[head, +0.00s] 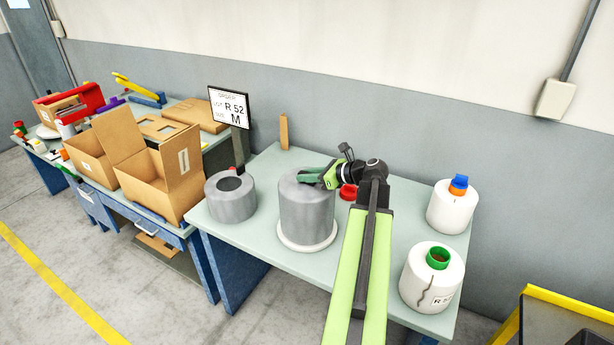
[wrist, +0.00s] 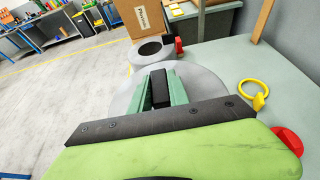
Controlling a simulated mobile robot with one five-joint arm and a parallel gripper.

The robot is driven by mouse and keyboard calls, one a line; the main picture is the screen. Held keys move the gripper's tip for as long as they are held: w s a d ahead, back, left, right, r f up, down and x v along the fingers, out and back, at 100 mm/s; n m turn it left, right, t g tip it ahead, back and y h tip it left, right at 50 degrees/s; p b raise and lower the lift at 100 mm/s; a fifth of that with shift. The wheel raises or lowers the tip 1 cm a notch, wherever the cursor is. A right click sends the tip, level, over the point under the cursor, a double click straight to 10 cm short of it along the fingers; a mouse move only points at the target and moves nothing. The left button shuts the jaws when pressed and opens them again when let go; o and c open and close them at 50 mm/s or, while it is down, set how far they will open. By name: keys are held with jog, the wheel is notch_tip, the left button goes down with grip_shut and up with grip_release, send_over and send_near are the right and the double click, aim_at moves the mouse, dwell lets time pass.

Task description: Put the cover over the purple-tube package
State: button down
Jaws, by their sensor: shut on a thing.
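The cover, a tall grey cylinder with a closed top (head: 306,210), stands upright on a round white base (head: 307,248) in the middle of the near table. My gripper (head: 308,177) is at its top, with green fingers shut. In the wrist view my gripper (wrist: 160,85) closes on a black knob (wrist: 159,92) in the middle of the cover's pale grey top (wrist: 122,100). No purple-tube package shows on the near table. Whatever is inside the cover is hidden.
A shorter grey cylinder with a round hole (head: 231,198) stands left of the cover. White bobbins with a blue-and-orange tube (head: 453,207) and a green tube (head: 432,279) stand right. A sign (head: 229,107) and wooden post (head: 284,132) stand behind. Open cardboard boxes (head: 165,180) sit left.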

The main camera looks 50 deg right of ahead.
jog(key=shift+f, duration=0.25)
jog(key=c, duration=1.2)
grip_release()
jog(key=shift+o, duration=0.2)
jog(key=shift+r, duration=0.1)
jog(key=p+v, duration=0.6)
jog(key=v, duration=1.1)
jog(key=shift+s, duration=0.3)
jog(key=shift+d, duration=0.1)
